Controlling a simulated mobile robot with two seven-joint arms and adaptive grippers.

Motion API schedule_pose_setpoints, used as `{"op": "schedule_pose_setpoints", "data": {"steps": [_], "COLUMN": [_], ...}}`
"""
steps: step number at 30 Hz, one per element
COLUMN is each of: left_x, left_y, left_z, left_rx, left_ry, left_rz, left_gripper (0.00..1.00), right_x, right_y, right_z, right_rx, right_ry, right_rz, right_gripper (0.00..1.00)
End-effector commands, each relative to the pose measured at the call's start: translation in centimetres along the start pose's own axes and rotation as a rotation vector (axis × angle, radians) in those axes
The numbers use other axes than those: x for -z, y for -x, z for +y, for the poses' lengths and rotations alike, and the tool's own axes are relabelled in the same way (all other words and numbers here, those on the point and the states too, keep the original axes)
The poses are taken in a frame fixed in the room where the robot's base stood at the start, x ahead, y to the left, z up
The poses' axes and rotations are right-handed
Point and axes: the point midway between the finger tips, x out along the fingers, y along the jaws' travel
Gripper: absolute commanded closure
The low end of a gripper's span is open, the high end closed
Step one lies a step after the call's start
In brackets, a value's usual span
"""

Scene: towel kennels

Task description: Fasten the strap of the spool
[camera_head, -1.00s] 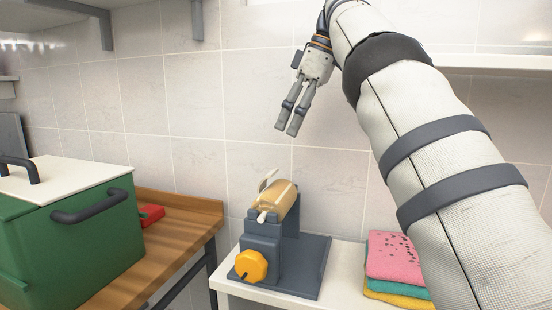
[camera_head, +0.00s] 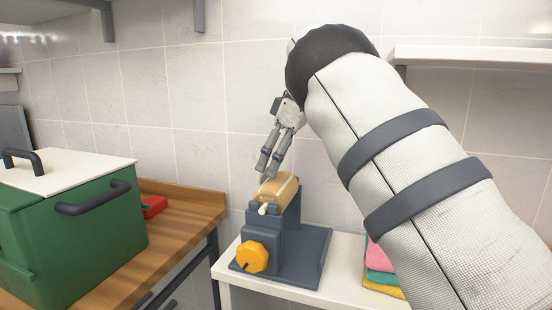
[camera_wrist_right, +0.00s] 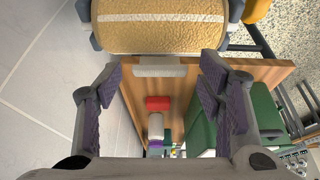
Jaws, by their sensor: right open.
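The spool (camera_head: 280,188) is a tan, shiny roll on a dark grey stand (camera_head: 262,232) with an orange knob (camera_head: 252,257). In the right wrist view the spool (camera_wrist_right: 160,25) fills the top, with a pale stripe across it. A pale flap (camera_wrist_right: 160,68), apparently the strap's free end, stands out below it between my fingers. My right gripper (camera_head: 267,168) is open, pointing down just above the spool's left side. In the head view its fingers hide most of the flap; a small white end (camera_head: 264,209) shows at the roll's front. My left gripper is out of view.
A green box (camera_head: 80,235) with a white lid stands on the wooden counter (camera_head: 190,217) at left, a red object (camera_head: 154,206) behind it. Folded towels (camera_head: 381,275) lie right of the stand on the white table (camera_head: 345,262), partly behind my arm. A tiled wall closes the back.

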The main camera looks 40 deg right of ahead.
Motion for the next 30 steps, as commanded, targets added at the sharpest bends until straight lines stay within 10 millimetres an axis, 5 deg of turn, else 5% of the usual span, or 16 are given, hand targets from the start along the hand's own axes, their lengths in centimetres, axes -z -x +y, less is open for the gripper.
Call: {"op": "schedule_pose_setpoints", "data": {"steps": [2, 9, 30], "left_x": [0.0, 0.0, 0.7], "left_y": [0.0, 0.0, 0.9], "left_z": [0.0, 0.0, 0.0], "left_rx": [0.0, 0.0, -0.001], "left_ry": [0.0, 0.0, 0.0], "left_rz": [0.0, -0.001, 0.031], "left_gripper": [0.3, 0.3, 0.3], "right_x": [0.0, 0.0, -1.7], "right_y": [0.0, 0.0, -0.3], "right_z": [0.0, 0.0, 0.0], "right_rx": [0.0, 0.0, 0.0], "right_ry": [0.0, 0.0, 0.0], "right_rz": [0.0, 0.0, 0.248], "right_gripper": [0.38, 0.87, 0.87]}}
